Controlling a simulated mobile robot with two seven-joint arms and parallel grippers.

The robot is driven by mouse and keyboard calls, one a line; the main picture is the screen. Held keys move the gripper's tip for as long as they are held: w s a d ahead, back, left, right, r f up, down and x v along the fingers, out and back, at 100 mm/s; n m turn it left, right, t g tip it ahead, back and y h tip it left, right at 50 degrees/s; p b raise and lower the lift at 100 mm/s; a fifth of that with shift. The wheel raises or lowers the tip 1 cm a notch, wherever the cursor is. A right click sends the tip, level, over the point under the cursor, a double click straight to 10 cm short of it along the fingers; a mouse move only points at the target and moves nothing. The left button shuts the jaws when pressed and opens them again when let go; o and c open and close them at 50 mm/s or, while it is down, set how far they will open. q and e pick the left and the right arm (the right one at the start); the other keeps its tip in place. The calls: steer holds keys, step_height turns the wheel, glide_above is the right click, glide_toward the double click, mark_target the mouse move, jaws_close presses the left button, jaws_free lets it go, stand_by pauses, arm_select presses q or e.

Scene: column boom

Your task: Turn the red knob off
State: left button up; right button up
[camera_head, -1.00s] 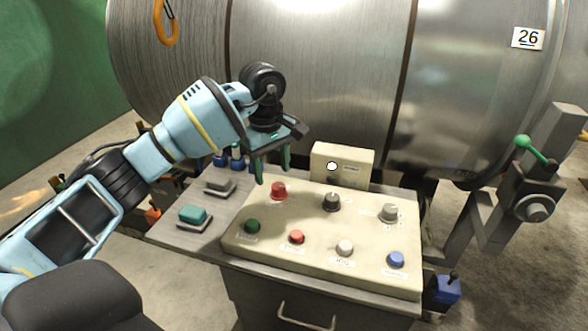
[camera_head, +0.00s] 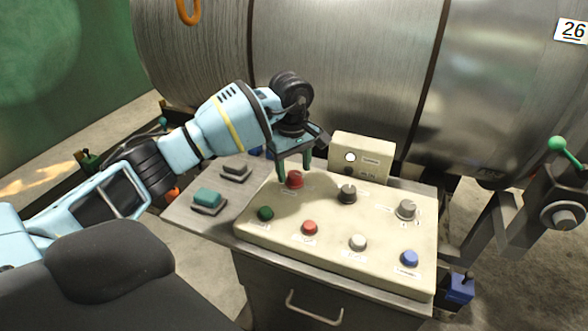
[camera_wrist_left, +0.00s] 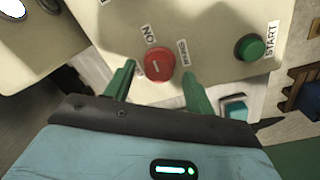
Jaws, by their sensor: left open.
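The red knob (camera_head: 295,180) stands at the back left of the beige control panel (camera_head: 330,212). My left gripper (camera_head: 294,172) is open and points down over it, one finger on each side. In the left wrist view the round red knob (camera_wrist_left: 158,64) shows between the two green fingertips (camera_wrist_left: 157,68), with visible gaps. An ON label is at its upper left and another label at its right. I cannot tell whether the fingers reach down around the knob. My right gripper is not in view.
A red button (camera_head: 310,228), green button (camera_head: 265,213), black knob (camera_head: 347,194), grey knob (camera_head: 407,209), white button (camera_head: 358,242) and blue button (camera_head: 409,258) share the panel. A box with a white lamp (camera_head: 350,157) stands behind. A large metal drum (camera_head: 350,70) rises beyond.

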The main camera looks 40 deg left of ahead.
arm_select(q)
steer(key=shift+f, duration=0.5)
steer(key=c, duration=0.7)
steer(key=shift+c, duration=1.4)
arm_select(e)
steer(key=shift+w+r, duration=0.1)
